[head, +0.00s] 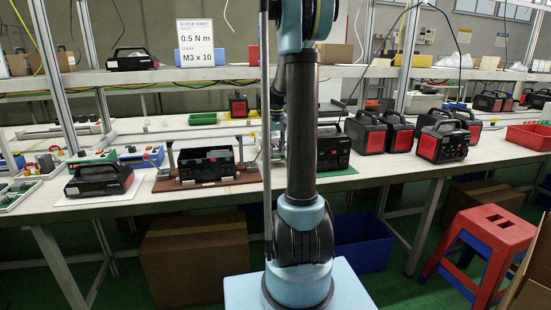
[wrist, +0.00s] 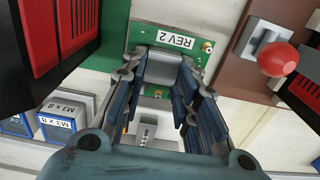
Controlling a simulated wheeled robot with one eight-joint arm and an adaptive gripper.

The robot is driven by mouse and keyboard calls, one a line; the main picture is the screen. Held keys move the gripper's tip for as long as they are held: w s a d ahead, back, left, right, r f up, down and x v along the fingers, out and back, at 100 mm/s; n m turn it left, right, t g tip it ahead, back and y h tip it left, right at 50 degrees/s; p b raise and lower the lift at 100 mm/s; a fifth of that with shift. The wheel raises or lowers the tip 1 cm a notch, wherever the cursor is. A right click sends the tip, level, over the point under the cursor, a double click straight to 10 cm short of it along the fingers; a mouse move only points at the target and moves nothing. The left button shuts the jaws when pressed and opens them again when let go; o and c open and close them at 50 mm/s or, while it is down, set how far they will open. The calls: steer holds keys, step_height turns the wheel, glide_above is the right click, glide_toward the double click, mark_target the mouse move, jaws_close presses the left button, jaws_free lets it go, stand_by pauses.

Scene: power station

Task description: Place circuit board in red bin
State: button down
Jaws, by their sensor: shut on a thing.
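The green circuit board (wrist: 190,32), labelled REV 2, is at the top centre of the wrist view. My gripper (wrist: 158,72) is shut on the circuit board, whose green surface shows beyond and between the fingers. The exact contact is partly hidden by the fingers. In the head view my own arm covers the middle of the bench, and I cannot make out the gripper or the board. The red bin (head: 529,137) stands on the bench at the far right of the head view.
In the wrist view, a black and red unit (wrist: 70,35) is close at upper left, a red knob (wrist: 278,59) on a brown fixture is right, and labelled blue bins (wrist: 55,125) are lower left. Several black and red units (head: 441,142) stand before the red bin. A red stool (head: 490,235) is below.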

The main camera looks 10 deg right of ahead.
mark_target(276, 155)
steer(key=shift+w+f, duration=0.3)
steer(key=shift+w, duration=0.05)
steer(key=shift+s+f, duration=0.1)
steer(key=shift+f, duration=1.35)
steer(key=shift+f, duration=0.1)
steer(key=c, duration=1.2)
jaws_free()
steer(key=shift+c, duration=0.2)
